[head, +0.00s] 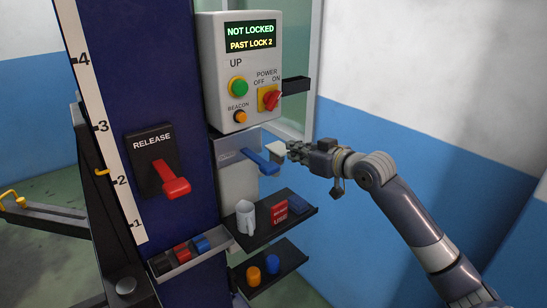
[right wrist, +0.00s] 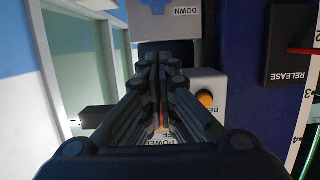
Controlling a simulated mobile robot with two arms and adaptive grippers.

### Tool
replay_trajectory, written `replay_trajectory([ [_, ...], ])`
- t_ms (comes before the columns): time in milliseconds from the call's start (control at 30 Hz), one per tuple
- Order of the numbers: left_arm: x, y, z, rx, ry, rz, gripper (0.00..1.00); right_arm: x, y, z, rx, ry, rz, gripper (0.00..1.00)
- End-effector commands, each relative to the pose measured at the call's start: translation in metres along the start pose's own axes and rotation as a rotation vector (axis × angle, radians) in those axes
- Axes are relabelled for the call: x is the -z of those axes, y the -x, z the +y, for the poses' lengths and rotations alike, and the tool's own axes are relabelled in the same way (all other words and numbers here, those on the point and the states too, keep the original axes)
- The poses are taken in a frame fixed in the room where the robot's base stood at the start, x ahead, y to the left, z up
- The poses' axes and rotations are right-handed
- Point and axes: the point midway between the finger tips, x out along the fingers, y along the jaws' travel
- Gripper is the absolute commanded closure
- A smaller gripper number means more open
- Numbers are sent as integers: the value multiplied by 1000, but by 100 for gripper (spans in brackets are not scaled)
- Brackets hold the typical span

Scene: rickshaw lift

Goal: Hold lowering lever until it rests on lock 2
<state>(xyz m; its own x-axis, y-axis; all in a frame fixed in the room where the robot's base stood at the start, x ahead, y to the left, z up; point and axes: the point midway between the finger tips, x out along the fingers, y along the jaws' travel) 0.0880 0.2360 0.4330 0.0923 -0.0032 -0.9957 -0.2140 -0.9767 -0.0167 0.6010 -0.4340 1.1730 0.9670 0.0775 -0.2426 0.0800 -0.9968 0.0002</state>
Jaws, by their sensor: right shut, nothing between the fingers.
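The lowering lever, with a blue handle (head: 260,160), sticks out from a grey panel (head: 228,146) below the control box. That panel's DOWN label shows upside down in the right wrist view (right wrist: 186,10). My right gripper (head: 287,150) is shut and empty, just right of the blue handle. I cannot tell whether its tips touch the lever. The display (head: 250,37) reads NOT LOCKED and PAST LOCK 2. A yellow pointer (head: 102,172) stands slightly above the 2 on the white scale (head: 108,130). My left gripper is out of view.
The control box (head: 213,60) has a green UP button (head: 238,87) and a red power switch (head: 271,99). A red RELEASE lever (head: 175,188) is on the blue column (head: 170,80). Free room lies to the right.

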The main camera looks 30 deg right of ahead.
Motion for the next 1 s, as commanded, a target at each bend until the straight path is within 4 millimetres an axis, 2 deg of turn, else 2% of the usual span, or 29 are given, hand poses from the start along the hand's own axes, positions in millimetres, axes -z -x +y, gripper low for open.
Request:
replay_trajectory([
  [200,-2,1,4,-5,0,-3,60,0,-1,0,-1,-1,0,100],
  [333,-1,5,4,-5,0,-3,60,1,-10,1,-2,-4,0,100],
  [867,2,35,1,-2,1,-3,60,2,-103,0,-1,-4,0,100],
  [900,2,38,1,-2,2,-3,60,-9,-104,0,-1,-3,-6,100],
  [1000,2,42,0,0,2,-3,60,-24,-106,0,-2,-3,-5,100],
])
